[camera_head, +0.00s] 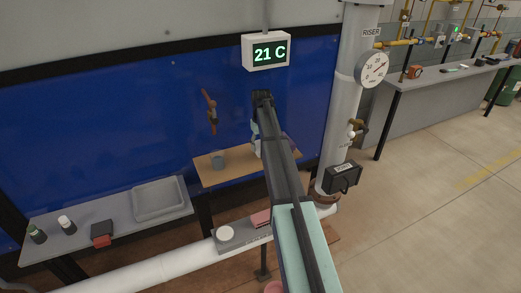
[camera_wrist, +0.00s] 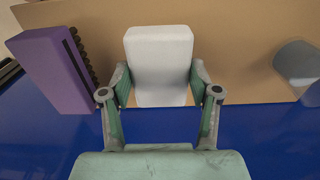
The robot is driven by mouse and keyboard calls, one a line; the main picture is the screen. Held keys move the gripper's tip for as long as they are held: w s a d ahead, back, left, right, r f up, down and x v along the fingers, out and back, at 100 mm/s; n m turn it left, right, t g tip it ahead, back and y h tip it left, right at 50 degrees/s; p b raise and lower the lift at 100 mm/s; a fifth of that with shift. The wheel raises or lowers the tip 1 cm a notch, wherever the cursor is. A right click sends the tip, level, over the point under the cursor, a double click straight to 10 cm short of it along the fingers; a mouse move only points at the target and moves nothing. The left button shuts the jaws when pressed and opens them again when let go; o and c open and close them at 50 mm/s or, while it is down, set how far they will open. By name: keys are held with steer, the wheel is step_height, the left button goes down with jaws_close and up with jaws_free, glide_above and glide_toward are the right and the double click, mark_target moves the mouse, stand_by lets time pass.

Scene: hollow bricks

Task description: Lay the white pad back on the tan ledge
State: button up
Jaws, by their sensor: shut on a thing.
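The white pad (camera_wrist: 160,52) is between the fingers of my gripper (camera_wrist: 160,78) in the wrist view, and the gripper is shut on its sides. Behind the pad is the tan ledge (camera_wrist: 230,40). In the head view the tan ledge (camera_head: 205,178) juts out in front of the blue wall. My gripper (camera_head: 256,135) is over its back part, and a small pale piece of the pad (camera_head: 257,148) shows below. I cannot tell whether the pad touches the ledge.
A purple book-like block (camera_wrist: 52,72) is left of the pad and a grey cup (camera_wrist: 297,62) is to the right in the wrist view. A grey shelf (camera_head: 110,215) with a tray (camera_head: 158,199) stands left. A white vertical pipe (camera_head: 343,100) stands right of my arm.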

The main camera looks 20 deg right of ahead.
mark_target(260, 145)
step_height(260, 145, down, 2)
steer(key=shift+f+p, duration=0.1)
steer(key=shift+p, duration=0.3)
steer(key=shift+w+f+p, duration=0.2)
steer(key=shift+f+p, duration=0.2)
steer(key=shift+f, duration=0.25)
steer(key=shift+f, duration=0.1)
steer(key=o, duration=1)
step_height(260, 145, up, 12)
steer(key=b, duration=0.3)
